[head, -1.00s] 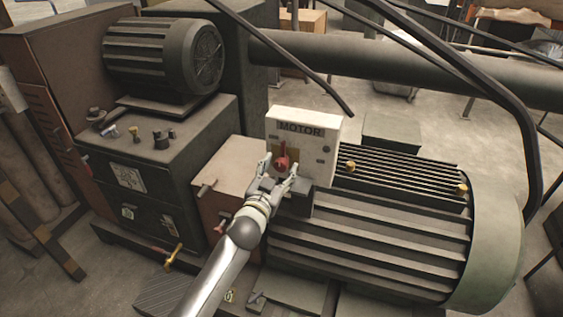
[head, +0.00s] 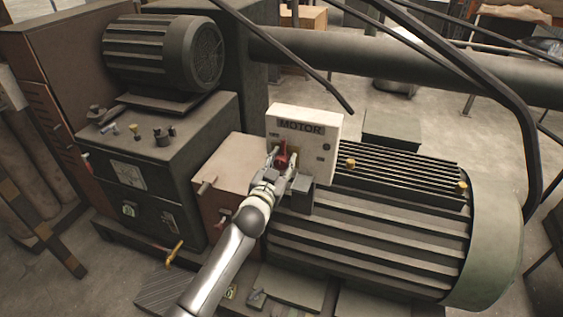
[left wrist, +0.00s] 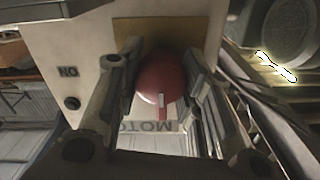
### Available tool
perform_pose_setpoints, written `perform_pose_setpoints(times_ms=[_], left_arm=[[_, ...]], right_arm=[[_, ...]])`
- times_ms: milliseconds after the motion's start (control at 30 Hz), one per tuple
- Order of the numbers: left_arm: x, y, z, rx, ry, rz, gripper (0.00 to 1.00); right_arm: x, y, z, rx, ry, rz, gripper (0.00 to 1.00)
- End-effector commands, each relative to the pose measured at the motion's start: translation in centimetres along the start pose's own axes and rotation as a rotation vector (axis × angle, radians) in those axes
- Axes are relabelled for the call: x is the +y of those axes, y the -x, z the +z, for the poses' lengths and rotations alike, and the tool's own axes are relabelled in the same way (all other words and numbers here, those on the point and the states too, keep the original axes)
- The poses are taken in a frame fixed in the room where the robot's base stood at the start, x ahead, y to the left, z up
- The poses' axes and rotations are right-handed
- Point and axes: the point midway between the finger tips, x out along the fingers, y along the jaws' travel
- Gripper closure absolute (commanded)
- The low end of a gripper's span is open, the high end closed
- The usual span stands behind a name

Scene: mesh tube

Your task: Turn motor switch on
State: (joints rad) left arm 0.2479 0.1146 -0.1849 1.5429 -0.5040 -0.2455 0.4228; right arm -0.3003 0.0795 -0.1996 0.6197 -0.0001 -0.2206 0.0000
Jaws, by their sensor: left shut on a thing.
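A white switch box marked MOTOR (head: 325,152) stands upright beside the large ribbed motor. Its red knob (head: 283,159) sits on a yellowish plate at the front. My left gripper (head: 283,155) is shut on the red knob, with a finger on each side. In the left wrist view the red knob (left wrist: 163,85) shows between the two fingers, with a pale mark on it. An upside-down ON label (left wrist: 68,72) and a dark round spot are on the box face to the left there. The fingers partly hide the plate. My right gripper is not in view.
The large ribbed motor (head: 370,225) fills the space right of the box. A brown box (head: 226,168) is just left. A dark control cabinet (head: 150,185) with a smaller motor (head: 163,52) stands farther left. Dark bars and a thick pipe (head: 420,80) cross behind and above.

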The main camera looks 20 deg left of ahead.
Motion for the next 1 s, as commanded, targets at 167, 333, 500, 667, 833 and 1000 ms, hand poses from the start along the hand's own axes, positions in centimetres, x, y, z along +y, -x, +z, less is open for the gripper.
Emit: perform_pose_setpoints(times_ms=[167,333,500,667,833,1000], left_arm=[[0.03,0.02,0.02,0.000,-0.010,0.001,0.90],[0.04,0.01,0.03,0.000,-0.059,0.001,0.90],[0.07,0.01,0.04,0.000,-0.164,0.000,0.90],[0.14,0.01,0.05,0.000,-0.301,0.001,0.90],[0.19,0.00,0.04,0.001,-0.462,0.001,0.90],[0.24,0.00,0.08,0.001,-0.626,0.001,0.90]], right_arm=[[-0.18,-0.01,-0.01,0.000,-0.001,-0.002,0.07],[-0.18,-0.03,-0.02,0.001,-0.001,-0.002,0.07],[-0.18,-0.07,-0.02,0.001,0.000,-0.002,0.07],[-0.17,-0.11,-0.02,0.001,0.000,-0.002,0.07],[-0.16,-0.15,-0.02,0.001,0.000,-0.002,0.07],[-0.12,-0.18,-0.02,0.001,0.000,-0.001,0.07]])
